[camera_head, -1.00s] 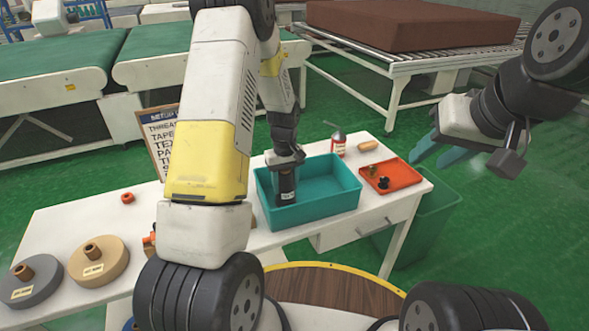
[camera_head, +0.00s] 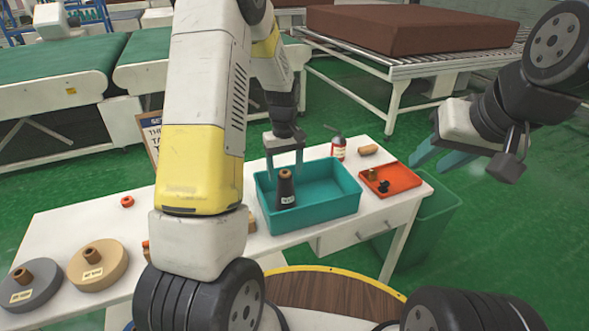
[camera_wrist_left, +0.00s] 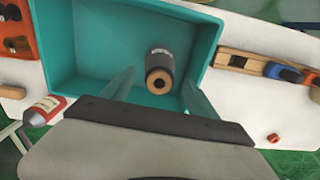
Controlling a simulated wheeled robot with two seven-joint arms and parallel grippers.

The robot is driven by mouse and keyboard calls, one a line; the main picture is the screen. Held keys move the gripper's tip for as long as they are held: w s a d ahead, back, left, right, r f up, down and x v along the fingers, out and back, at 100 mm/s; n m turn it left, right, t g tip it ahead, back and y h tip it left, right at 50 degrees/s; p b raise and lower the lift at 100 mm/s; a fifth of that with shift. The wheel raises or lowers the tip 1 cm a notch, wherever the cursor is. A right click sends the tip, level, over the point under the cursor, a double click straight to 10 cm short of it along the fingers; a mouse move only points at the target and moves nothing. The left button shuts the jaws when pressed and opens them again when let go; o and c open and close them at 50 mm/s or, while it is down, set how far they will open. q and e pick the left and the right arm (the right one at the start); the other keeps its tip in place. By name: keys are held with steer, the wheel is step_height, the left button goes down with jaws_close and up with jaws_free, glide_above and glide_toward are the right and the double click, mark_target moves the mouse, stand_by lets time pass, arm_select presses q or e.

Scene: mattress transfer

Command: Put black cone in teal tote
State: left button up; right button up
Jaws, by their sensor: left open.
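The black cone (camera_head: 286,190), with a tan tip and a white label, stands in the left part of the teal tote (camera_head: 340,207). The left wrist view shows the cone (camera_wrist_left: 160,62) from above, inside the tote (camera_wrist_left: 62,62) near one wall. My left gripper (camera_head: 284,160) is open and empty, above and behind the cone and apart from it. Its two teal fingers (camera_wrist_left: 157,92) also show in the left wrist view. My right gripper (camera_head: 430,152) is in the air at the right, its teal fingers apart and nothing between them.
A red tray (camera_head: 404,184) with small parts sits right of the tote. A red-and-white bottle (camera_head: 338,148) stands behind it. Grey (camera_head: 42,292) and tan (camera_head: 112,268) spools lie at the table's left. In the left wrist view, a wooden tool (camera_wrist_left: 240,62) lies beside the tote.

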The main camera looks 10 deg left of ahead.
arm_select(q)
steer(key=s+d+r+m+t+h, duration=0.1)
steer(key=s+r+m+t, duration=0.1)
steer(key=s+r, duration=0.6)
steer(key=s+r+m+t+h, duration=0.1)
steer(key=s+r, duration=0.2)
steer(key=r, duration=0.9)
steer(key=s+d+r+m+t, duration=0.1)
steer(key=s+r+m+t, duration=0.2)
steer(key=s, duration=1)
steer(key=shift+s+r+m, duration=0.25)
steer(key=shift+r+m, duration=0.05)
steer(key=shift+r, duration=0.5)
steer(key=shift+d, duration=0.1)
